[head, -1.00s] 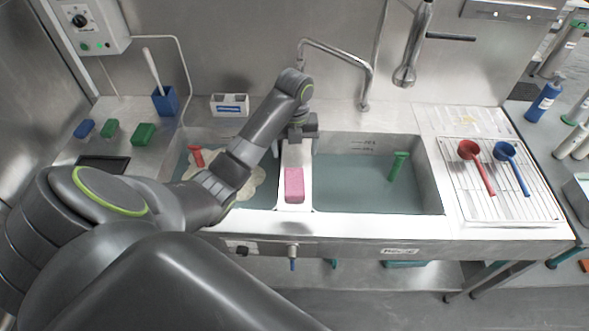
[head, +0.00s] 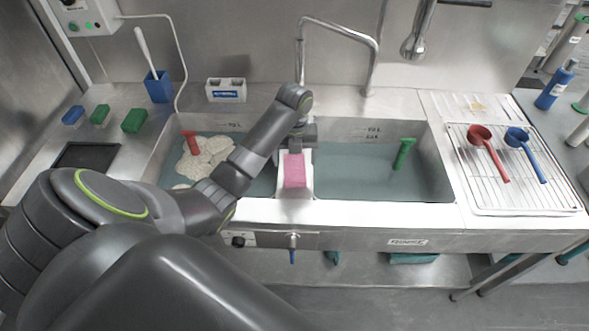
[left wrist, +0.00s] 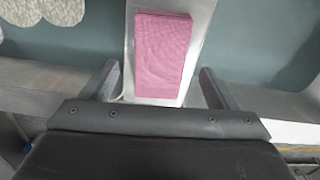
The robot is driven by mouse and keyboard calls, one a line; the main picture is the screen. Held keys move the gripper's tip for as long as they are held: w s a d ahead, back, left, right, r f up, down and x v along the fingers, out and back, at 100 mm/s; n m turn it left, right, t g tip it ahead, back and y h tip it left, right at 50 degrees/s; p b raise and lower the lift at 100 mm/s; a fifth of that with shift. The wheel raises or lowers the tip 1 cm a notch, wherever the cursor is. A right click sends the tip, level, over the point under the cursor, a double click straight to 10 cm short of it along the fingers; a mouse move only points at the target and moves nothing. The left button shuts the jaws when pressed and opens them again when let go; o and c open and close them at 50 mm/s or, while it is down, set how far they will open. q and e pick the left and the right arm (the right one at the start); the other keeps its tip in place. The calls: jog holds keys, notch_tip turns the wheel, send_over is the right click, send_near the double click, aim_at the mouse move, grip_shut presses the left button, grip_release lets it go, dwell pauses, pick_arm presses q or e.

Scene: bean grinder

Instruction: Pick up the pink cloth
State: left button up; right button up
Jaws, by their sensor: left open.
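The pink cloth (head: 295,171) lies flat on the white divider between the two sink basins. It also shows in the left wrist view as a pink textured rectangle at the top middle. My left gripper (head: 298,141) is at the far end of the cloth, and the arm partly hides it in the head view. In the left wrist view its two fingers are spread wide, one on each side of the divider, and nothing is held. I cannot tell its height above the cloth. My right gripper is not in view.
The left basin holds water, a pale lumpy mass (head: 205,155) and a red-handled tool (head: 192,142). The right basin holds water and a green tool (head: 404,153). A tall faucet (head: 373,62) stands behind the divider. Red and blue scoops rest on the rack (head: 485,196).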

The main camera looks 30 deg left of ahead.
aim_at(294, 167)
pick_arm(q)
jog(key=shift+f, duration=1.5)
jog(key=shift+c, duration=0.4)
jog(key=c, duration=1)
jog(key=shift+r, duration=0.1)
notch_tip(294, 167, up, 6)
jog(key=shift+f, duration=0.1)
notch_tip(294, 167, up, 3)
jog(key=shift+f+p, duration=0.15)
jog(key=shift+p, duration=1.05)
jog(key=shift+r+p, duration=0.7)
